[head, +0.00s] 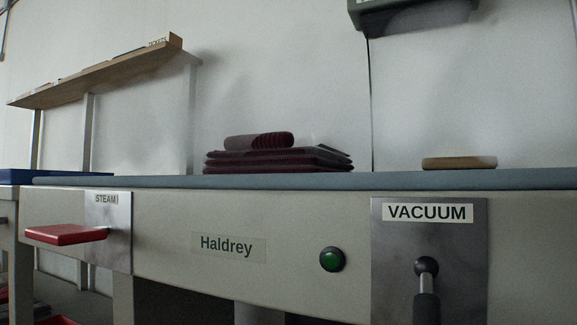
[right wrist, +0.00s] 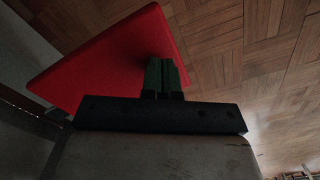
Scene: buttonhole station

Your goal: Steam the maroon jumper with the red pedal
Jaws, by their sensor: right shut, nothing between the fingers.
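The maroon jumper (head: 275,160) lies folded in a flat stack on the blue-grey table top (head: 400,180), with a rolled ribbed part on top. The red pedal (head: 65,234) sticks out from a metal plate marked STEAM at the left of the station front. The red pedal also shows large in the right wrist view (right wrist: 105,60). There my right gripper (right wrist: 163,66) is shut and empty, its dark fingers overlapping the pedal's right part in the picture. I cannot tell whether they touch it. Neither gripper shows in the head view.
A VACUUM plate (head: 390,260) with a dark ball-ended lever (head: 426,268) is at the right. A green button (head: 332,259) sits left of it. A tan block (head: 459,163) lies on the table top. A wooden shelf (head: 100,75) is at upper left. Wooden floor (right wrist: 240,50) shows below.

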